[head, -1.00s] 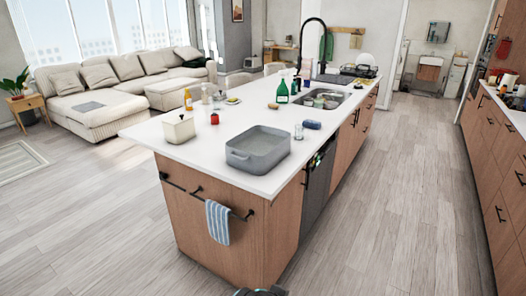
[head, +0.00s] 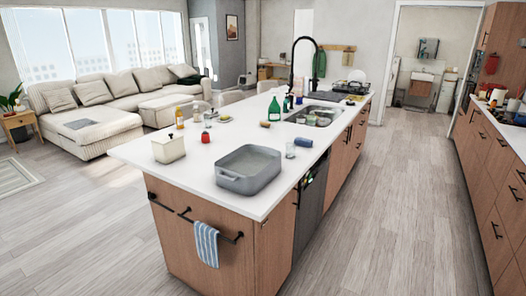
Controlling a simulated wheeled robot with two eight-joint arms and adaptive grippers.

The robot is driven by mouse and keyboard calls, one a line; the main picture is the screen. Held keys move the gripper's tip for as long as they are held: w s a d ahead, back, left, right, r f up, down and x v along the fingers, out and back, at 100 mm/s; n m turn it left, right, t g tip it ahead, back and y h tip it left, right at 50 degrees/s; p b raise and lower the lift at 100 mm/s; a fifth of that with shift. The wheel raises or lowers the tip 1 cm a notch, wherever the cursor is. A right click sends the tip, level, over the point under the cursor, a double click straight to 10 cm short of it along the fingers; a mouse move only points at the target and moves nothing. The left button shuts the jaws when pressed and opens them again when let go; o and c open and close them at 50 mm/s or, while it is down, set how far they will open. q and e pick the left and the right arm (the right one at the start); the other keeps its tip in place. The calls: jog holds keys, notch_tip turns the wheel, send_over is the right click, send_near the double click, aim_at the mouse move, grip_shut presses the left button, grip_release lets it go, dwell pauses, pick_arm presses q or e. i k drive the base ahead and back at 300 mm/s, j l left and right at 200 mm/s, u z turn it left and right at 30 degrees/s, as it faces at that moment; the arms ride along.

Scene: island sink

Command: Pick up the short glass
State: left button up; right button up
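A small clear glass (head: 290,150) stands upright on the white island top, just right of the grey roasting pan near the right edge. It looks empty, but it is too small to be sure. Another clear vessel (head: 196,113) stands farther back on the left side of the island, near the orange bottle. Neither of my grippers is in the head view, so their state and distance from the glass do not show.
The grey pan (head: 248,170) sits near the island's front right corner. A blue rolled item (head: 304,142) lies behind the glass. The wooden floor (head: 390,220) right of the island is clear.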

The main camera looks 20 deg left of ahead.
aim_at(290, 147)
jog(key=i+l+u, duration=0.35)
jog(key=i, duration=0.15)
jog(key=i+l+u, duration=0.35)
jog(key=i+l, duration=0.15)
